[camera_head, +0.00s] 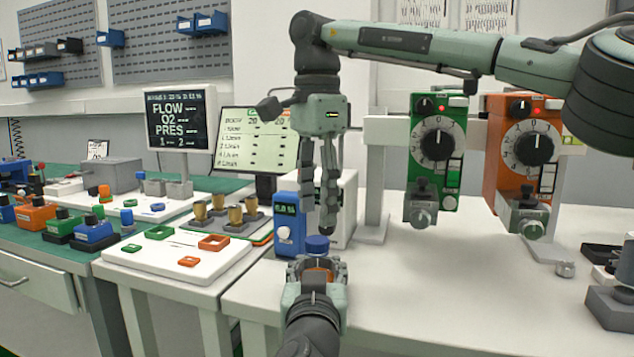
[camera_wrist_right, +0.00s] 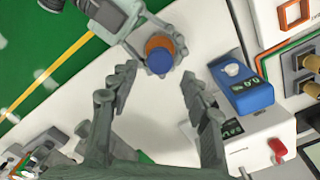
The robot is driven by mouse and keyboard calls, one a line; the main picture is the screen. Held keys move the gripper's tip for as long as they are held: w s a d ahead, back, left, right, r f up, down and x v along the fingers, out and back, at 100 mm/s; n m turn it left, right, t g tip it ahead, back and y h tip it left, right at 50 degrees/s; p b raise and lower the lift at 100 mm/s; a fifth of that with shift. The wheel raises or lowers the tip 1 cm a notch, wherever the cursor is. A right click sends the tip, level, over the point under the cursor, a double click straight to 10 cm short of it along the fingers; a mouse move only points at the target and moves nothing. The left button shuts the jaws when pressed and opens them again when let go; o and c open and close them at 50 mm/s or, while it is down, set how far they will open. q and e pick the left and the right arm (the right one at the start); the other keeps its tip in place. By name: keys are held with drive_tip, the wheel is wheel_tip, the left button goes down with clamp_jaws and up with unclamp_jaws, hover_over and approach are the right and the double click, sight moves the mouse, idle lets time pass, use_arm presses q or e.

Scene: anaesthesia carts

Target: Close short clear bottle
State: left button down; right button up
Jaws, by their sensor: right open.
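The short clear bottle (camera_head: 318,271) has orange contents and a blue cap (camera_head: 317,243) at its top. In the right wrist view the blue cap (camera_wrist_right: 160,61) covers part of the orange bottle (camera_wrist_right: 158,43). I cannot tell whether the cap is seated tightly. My left gripper (camera_head: 316,267) is shut around the bottle's body at the table's front edge; it also shows in the right wrist view (camera_wrist_right: 143,48). My right gripper (camera_head: 319,222) hangs fingers-down above the cap. It is open, empty and apart from the cap, which appears between its fingertips in the wrist view.
A blue device (camera_head: 289,224) and a white box (camera_head: 342,212) stand close behind the bottle. Green (camera_head: 437,150) and orange (camera_head: 522,150) dial units are mounted at the right. A white tray (camera_head: 150,270) with coloured frames lies left.

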sight(317, 239)
drive_tip(key=shift+f, duration=2.45)
clamp_jaws()
drive_tip(key=m, duration=1.4)
drive_tip(key=shift+m, duration=0.4)
drive_tip(key=shift+o, duration=0.8)
unclamp_jaws()
